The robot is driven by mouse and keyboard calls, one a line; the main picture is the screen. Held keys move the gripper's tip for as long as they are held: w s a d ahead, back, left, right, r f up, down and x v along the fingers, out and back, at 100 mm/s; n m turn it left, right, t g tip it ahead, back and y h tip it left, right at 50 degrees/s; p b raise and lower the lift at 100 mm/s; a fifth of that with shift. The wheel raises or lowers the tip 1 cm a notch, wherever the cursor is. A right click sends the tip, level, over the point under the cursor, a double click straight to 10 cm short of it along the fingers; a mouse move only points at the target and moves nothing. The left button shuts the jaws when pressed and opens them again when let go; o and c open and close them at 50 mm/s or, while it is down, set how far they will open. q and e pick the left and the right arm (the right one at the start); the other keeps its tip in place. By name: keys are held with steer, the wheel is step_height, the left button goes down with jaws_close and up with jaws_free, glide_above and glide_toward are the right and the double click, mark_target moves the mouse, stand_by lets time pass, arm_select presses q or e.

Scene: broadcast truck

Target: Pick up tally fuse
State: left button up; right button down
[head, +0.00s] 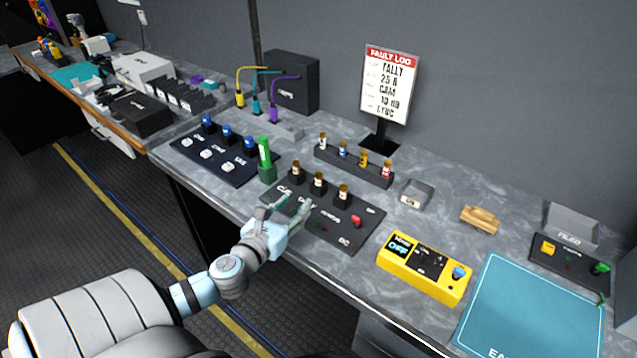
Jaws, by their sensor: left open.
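A black fuse panel (345,232) lies on the grey marbled counter, with three fuses with brass-coloured tops in black holders: a left one (296,170), a middle one (319,181) and a right one (343,193). The panel lettering is too small to tell which is the tally fuse. Behind it, a dark rack (352,169) holds several fuses with white, blue, yellow and red bands. My left gripper (294,203) is open and empty over the panel's left front part, in front of the fuses. My right gripper is not in view.
A green tool (265,160) stands upright left of the panel. A fault log sign (388,87) reads tally, 25 A. A yellow meter (424,268) and a teal mat (530,312) lie to the right. A blue-knobbed panel (213,155) is at left.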

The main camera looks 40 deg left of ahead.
mark_target(317, 176)
arm_select(q)
steer(key=x, duration=0.8)
steer(key=p+x, duration=0.1)
steer(key=x, duration=0.4)
steer(key=shift+a+r, duration=0.25)
steer(key=shift+r, duration=0.15)
jaws_close()
